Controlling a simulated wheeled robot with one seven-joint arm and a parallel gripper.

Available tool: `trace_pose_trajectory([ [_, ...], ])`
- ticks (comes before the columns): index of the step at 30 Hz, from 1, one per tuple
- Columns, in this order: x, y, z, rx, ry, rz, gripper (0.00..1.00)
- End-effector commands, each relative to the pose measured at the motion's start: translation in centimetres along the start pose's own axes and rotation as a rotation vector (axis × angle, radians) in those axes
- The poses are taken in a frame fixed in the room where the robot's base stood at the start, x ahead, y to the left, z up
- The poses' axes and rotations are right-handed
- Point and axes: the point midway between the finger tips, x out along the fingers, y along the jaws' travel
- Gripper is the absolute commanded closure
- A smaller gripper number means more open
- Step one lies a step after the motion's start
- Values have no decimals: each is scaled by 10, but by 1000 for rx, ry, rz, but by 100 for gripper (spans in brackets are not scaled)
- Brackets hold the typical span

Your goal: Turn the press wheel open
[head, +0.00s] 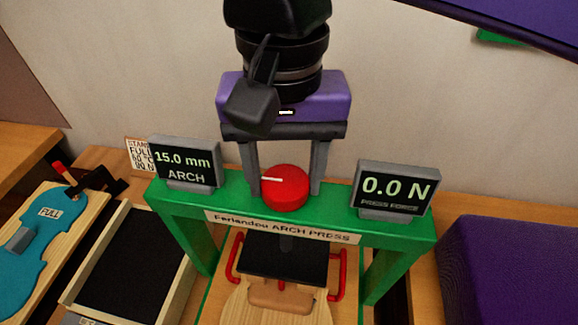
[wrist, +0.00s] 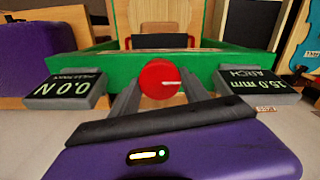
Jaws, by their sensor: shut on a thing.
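The press wheel (head: 286,188) is a red round knob on top of the green arch press (head: 330,213). A white mark on it points left in the head view. My gripper (head: 284,184) reaches down from above with its two grey fingers on either side of the wheel, shut on it. In the wrist view the wheel (wrist: 160,79) sits between the fingertips, its white mark pointing right. Below the green beam a dark press pad (head: 288,258) is above a pale wooden violin plate (head: 240,302).
The left display (head: 184,161) reads 15.0 mm ARCH. The right display (head: 396,189) reads 0.0 N PRESS FORCE. Both stand close to my fingers. A dark-lined tray (head: 130,262) and a teal violin shape (head: 40,246) are at left. A purple block (head: 510,270) is at right.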

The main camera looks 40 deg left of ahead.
Motion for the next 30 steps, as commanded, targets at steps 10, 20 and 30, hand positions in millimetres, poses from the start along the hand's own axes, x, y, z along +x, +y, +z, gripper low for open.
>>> trace_pose_trajectory([
  [10, -1, 0, 0, -7, 2, -1, 87],
  [20, 0, 0, 0, -5, 1, 0, 25],
  [30, -22, 0, -1, -3, 3, 0, 25],
])
